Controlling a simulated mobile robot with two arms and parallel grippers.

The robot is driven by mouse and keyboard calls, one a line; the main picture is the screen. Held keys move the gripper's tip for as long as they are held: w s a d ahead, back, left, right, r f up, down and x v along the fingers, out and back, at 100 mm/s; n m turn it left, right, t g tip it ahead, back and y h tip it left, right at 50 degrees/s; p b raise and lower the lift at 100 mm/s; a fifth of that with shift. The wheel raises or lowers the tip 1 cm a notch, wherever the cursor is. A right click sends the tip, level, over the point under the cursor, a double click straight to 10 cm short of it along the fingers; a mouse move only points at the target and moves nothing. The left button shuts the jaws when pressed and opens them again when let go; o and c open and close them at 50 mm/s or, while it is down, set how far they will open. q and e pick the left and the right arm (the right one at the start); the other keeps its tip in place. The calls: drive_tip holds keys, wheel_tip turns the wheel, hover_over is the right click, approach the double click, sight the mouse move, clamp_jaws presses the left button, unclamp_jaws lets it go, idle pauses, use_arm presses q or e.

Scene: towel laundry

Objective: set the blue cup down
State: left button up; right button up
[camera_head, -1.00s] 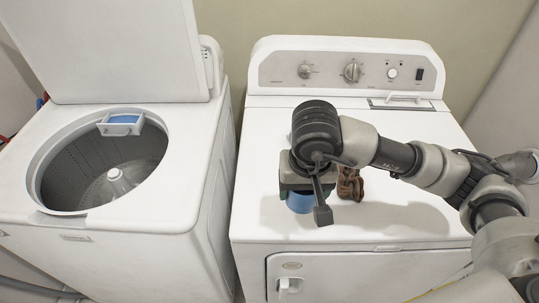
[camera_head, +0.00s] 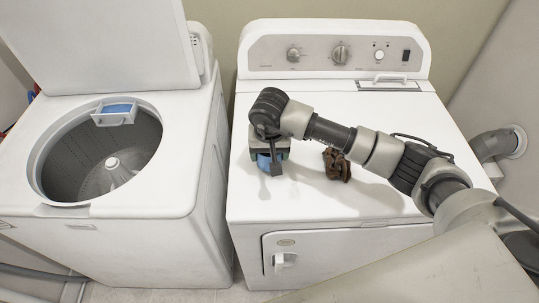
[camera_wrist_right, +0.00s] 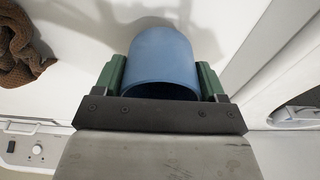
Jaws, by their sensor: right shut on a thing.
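My right gripper (camera_head: 268,153) is shut on the blue cup (camera_head: 265,163) over the left part of the dryer's white top (camera_head: 300,205). The gripper hides most of the cup in the head view. In the right wrist view the blue cup (camera_wrist_right: 162,55) sits between the two green fingers (camera_wrist_right: 160,78), with part of its open rim showing at the gripper's base. The cup's far end is at or just above the dryer top; I cannot tell whether it touches. My left gripper is not in view.
A crumpled brown cloth (camera_head: 337,164) lies on the dryer top, right of the cup. The washer (camera_head: 120,225) on the left has its lid up and its drum open. The dryer top's front left is clear. A narrow gap separates the machines.

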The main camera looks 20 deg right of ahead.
wheel_tip(320, 180, down, 2)
drive_tip(key=shift+f+p, duration=0.1)
drive_tip(key=shift+p, duration=0.2)
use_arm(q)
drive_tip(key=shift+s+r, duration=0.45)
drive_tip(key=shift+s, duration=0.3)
use_arm(e)
drive_tip(key=shift+f, duration=0.15)
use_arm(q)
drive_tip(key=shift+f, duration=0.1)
use_arm(e)
drive_tip(key=shift+f, duration=0.1)
drive_tip(key=shift+f+b, duration=0.15)
drive_tip(key=shift+b, duration=0.2)
drive_tip(key=o, duration=0.9)
